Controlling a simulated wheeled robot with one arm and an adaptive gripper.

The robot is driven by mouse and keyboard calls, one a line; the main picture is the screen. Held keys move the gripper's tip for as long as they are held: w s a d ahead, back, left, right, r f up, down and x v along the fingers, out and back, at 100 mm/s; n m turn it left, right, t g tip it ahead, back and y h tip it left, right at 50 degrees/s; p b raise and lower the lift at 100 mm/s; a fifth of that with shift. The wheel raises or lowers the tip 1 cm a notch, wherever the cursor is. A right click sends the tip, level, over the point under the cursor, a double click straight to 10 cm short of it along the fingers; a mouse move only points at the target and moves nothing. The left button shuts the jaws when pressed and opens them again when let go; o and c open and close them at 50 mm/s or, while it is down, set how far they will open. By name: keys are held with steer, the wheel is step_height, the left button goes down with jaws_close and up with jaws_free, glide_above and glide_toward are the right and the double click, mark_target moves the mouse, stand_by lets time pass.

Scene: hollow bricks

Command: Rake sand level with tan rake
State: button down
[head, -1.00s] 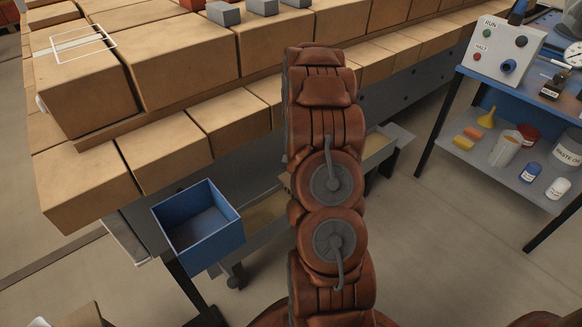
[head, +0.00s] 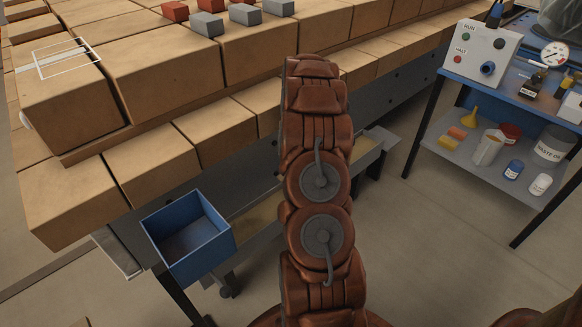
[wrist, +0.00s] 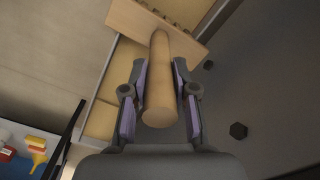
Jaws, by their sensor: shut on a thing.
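My gripper (wrist: 160,92) is shut on the round tan handle of the rake (wrist: 159,105) in the wrist view. The rake's flat wooden head (wrist: 135,22) lies at the far end of the handle, with several dark pegs along it. The head is over a long tray (wrist: 100,118) of tan sand, and I cannot tell whether it touches the sand. In the head view, part of the sand tray (head: 258,222) shows under the brick table, left of my arm. My arm hides the middle of the tray and the gripper there.
A blue open bin (head: 188,240) stands at the tray's left end. Large tan blocks (head: 150,62) fill the table above, with small red and grey bricks (head: 206,24) on top. A blue bench (head: 470,95) with a control box is at right. Floor between is clear.

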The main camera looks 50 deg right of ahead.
steer(key=d+p, duration=0.1)
steer(key=d, duration=0.6)
steer(key=shift+s+d, duration=0.2)
steer(key=shift+s, duration=0.2)
steer(key=shift+p, duration=0.3)
steer(key=s+d+p, duration=0.1)
steer(key=d, duration=1.1)
steer(key=shift+p, duration=0.35)
stand_by(0.4)
step_height(320, 180, up, 10)
steer(key=p, duration=0.4)
steer(key=shift+p, duration=0.3)
stand_by(0.6)
stand_by(0.7)
